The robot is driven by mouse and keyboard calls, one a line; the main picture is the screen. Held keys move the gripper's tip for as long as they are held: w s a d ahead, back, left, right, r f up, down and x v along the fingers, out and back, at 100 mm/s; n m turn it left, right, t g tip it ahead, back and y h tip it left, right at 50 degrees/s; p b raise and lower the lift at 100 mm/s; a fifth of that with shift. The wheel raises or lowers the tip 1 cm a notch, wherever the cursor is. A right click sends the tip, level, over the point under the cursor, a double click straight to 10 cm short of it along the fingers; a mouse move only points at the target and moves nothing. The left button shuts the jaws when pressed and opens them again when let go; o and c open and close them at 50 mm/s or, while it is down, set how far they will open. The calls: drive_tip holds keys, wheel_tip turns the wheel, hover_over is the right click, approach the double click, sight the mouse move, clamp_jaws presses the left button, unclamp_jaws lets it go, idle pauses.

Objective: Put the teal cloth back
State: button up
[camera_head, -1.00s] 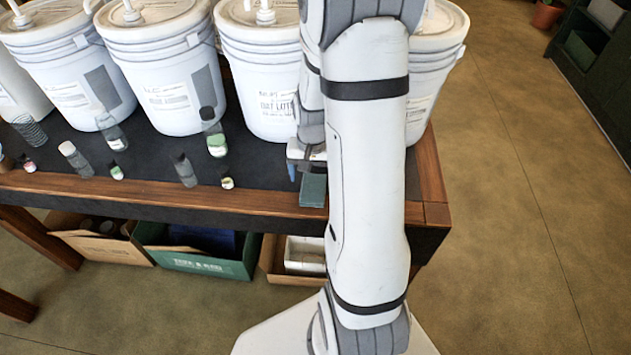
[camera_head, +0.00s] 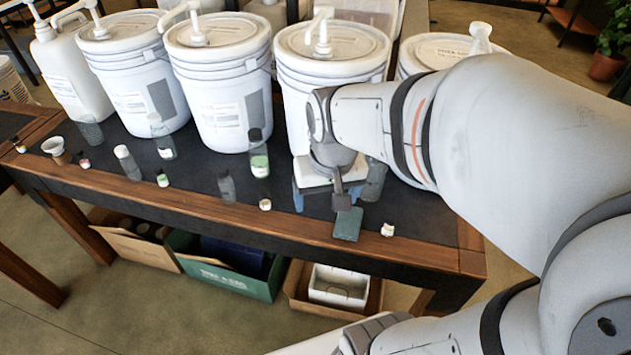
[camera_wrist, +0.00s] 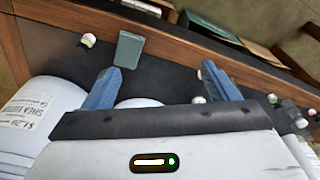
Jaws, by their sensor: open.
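The teal cloth (camera_head: 348,224) is a small, flat, dark teal rectangle lying at the front edge of the dark table top, right of the middle. In the wrist view the cloth (camera_wrist: 129,48) lies just beyond the left fingertip, outside the gap between the fingers. My gripper (camera_head: 325,199) is low over the table in front of a white pump bucket, behind the cloth. Its blue fingers (camera_wrist: 162,69) are wide apart with nothing between them. Part of my gripper hides the right finger in the head view.
White pump buckets (camera_head: 226,80) stand in a row along the back of the table. Open boxes, including a green one (camera_head: 232,281), sit below.

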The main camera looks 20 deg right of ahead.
drive_tip(key=shift+n+t, duration=0.3)
drive_tip(key=shift+n, duration=0.5)
drive_tip(key=s, duration=0.1)
drive_tip(key=s+a+r, duration=0.1)
drive_tip(key=s, duration=0.1)
drive_tip(key=shift+s+a+r, duration=0.2)
drive_tip(key=shift+s+a, duration=0.05)
drive_tip(key=shift+a, duration=0.05)
drive_tip(key=shift+r+p, duration=0.35)
drive_tip(key=shift+r, duration=0.05)
